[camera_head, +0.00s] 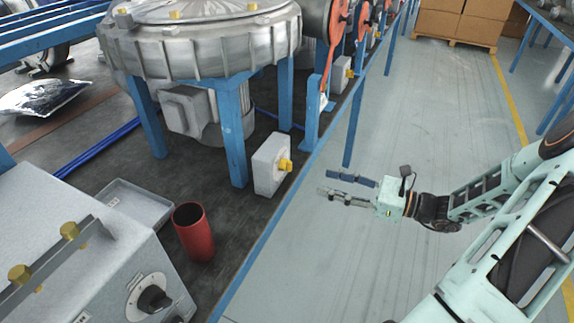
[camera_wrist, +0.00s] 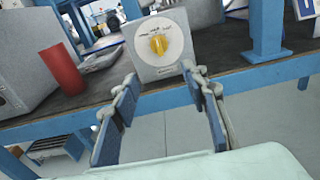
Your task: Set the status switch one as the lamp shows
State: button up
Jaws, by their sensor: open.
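A light grey switch box (camera_head: 268,163) with a yellow knob (camera_head: 286,165) stands near the bench's front edge. In the wrist view, the same kind of box (camera_wrist: 192,13) faces me, its yellow knob (camera_wrist: 158,45) on a round white dial. The knob's grip looks roughly upright; the dial marks are too small to read. My gripper (camera_head: 323,181) is open and empty, off the bench edge to the right of the box. In the wrist view, the box lies beyond the open fingertips (camera_wrist: 160,74), apart from them. I cannot make out a lit lamp in either view.
A red cylinder (camera_head: 194,234) stands left of the switch box, near a grey cabinet (camera_head: 75,235) with a black knob (camera_head: 154,299). A blower (camera_head: 200,45) on blue legs stands behind. Another yellow-knobbed box (camera_head: 341,75) is farther along.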

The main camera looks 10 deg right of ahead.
aim_at(286, 165)
jog(key=b+x, duration=0.1)
jog(key=x, duration=1)
jog(key=shift+r+t, duration=0.3)
jog(key=shift+r, duration=0.35)
jog(key=shift+w+d, duration=0.1)
jog(key=shift+c, duration=0.5)
grip_shut()
